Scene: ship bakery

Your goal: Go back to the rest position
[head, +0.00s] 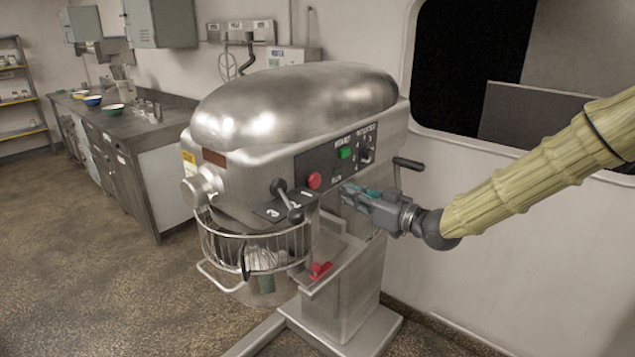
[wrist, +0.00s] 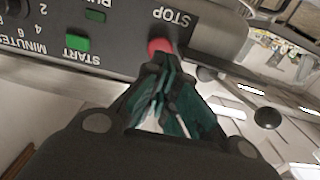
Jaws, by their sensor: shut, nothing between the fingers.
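My gripper (head: 352,193) is shut and empty, with my arm reaching in from the right of the head view. It is beside the control panel of a large steel stand mixer (head: 290,105). The wrist view shows my gripper (wrist: 163,75) with its fingertips at or very near the red STOP button (wrist: 160,46); I cannot tell if they touch. The red button (head: 314,180) also shows in the head view, up and left of the fingertips. A green START button (wrist: 77,43) is on the same panel.
The mixer has a wire bowl guard (head: 255,245), a black-knobbed lever (head: 289,205) and a side handle (head: 408,163) near my gripper. A steel counter (head: 150,125) with bowls stands at the back left. The floor (head: 110,260) at left is open.

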